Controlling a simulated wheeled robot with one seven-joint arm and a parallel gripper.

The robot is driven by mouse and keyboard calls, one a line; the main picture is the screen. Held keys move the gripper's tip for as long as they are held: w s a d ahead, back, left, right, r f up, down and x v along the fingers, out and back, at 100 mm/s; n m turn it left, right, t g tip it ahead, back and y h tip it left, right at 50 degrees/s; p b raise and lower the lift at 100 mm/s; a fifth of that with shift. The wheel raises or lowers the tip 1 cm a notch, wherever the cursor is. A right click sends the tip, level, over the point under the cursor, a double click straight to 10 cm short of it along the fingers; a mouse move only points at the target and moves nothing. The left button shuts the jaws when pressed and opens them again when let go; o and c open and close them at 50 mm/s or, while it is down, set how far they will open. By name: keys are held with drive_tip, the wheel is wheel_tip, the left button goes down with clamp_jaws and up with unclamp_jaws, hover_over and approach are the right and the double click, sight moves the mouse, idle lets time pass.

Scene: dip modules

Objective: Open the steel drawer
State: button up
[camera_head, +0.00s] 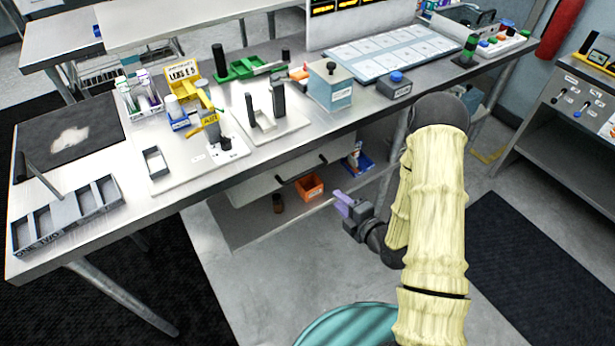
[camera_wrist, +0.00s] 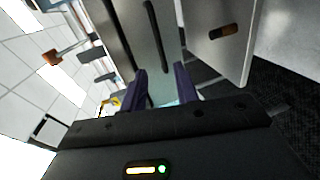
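The steel drawer (camera_head: 255,186) is a pale grey front under the long workbench and looks closed. Its black bar handle (camera_head: 301,168) runs along the front. In the wrist view, the handle (camera_wrist: 156,40) shows as a dark bar ahead, on the grey drawer front (camera_wrist: 172,30). My gripper (camera_head: 343,204) has purple fingers and is in front of the bench, to the right of and below the handle in the head view. In the wrist view, my gripper (camera_wrist: 159,74) has its fingers apart with nothing between them. It is apart from the handle.
The steel workbench top (camera_head: 225,185) carries trays, fixtures and a grey box (camera_head: 394,86). On the lower shelf (camera_head: 250,228) are an orange bin (camera_head: 310,187), a blue bin (camera_head: 366,163) and a small brown object (camera_head: 278,203). The floor before the drawer is clear.

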sight(308, 171)
drive_tip(key=shift+s, duration=0.1)
drive_tip(key=shift+a+f+b, duration=0.1)
drive_tip(key=shift+f+b, duration=0.05)
drive_tip(key=shift+b, duration=0.3)
drive_tip(key=w+b, duration=0.1)
drive_tip(key=b, duration=0.3)
drive_tip(key=shift+w+a+f, duration=0.2)
drive_tip(key=b, duration=0.2)
drive_tip(key=shift+w+a+b, duration=0.2)
drive_tip(key=shift+w+b, duration=0.05)
drive_tip(key=shift+b, duration=0.1)
drive_tip(key=b, duration=0.6)
drive_tip(key=shift+w+a+f, duration=0.15)
drive_tip(key=shift+w+a, duration=0.1)
drive_tip(key=shift+a, duration=0.15)
drive_tip(key=x, duration=1.4)
drive_tip(key=shift+w+a+r+p, duration=0.15)
drive_tip(key=shift+w+r+p, duration=0.1)
drive_tip(key=shift+p, duration=0.15)
